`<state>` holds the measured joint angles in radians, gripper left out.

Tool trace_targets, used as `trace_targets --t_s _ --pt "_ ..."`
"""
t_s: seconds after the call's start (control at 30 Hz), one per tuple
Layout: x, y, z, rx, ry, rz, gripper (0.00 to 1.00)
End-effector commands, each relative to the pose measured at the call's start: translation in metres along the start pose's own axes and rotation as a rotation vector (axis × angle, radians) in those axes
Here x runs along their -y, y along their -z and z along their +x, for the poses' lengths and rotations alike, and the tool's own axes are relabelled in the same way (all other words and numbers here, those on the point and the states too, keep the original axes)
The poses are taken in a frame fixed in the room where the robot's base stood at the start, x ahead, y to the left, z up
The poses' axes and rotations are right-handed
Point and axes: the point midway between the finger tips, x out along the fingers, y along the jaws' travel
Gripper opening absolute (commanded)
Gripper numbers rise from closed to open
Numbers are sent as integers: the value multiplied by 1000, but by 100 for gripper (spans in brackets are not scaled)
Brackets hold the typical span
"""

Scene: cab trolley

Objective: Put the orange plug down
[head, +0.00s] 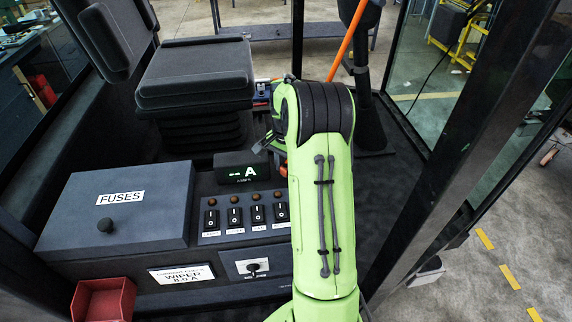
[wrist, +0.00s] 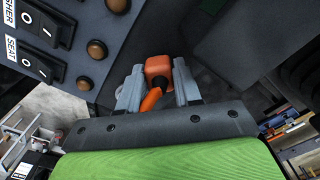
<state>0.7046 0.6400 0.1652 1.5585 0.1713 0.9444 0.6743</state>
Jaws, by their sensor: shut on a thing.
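The orange plug (wrist: 158,67) is between the two grey fingers of my gripper (wrist: 159,75) in the wrist view. The gripper is shut on it. An orange cable (wrist: 151,99) runs from the plug back toward the gripper's palm. A dark surface lies beyond the plug; I cannot tell whether the plug touches it. In the head view my green arm hides most of the gripper. A small orange patch (head: 283,170) shows at the arm's left edge, perhaps the plug or its cable.
The console has a switch row (head: 246,215), a lit display (head: 242,172), a grey FUSES box (head: 119,207) and a rotary knob (head: 254,267). A red open bin (head: 103,300) is at the front left. The seat (head: 195,75) stands behind. A dark cab post (head: 470,140) rises at right.

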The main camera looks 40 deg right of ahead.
Motion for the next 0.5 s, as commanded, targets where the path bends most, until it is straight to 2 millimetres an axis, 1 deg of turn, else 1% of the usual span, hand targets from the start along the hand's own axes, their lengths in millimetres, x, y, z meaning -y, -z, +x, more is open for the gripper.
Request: trace_targets --t_s 0.13,0.27,0.3,0.43,0.5 --pt "0 0 0 0 0 0 0" --pt "0 0 5 0 0 0 0" --pt "0 0 4 0 0 0 40" --pt "0 0 3 0 0 0 59" --pt "0 0 3 0 0 0 59"
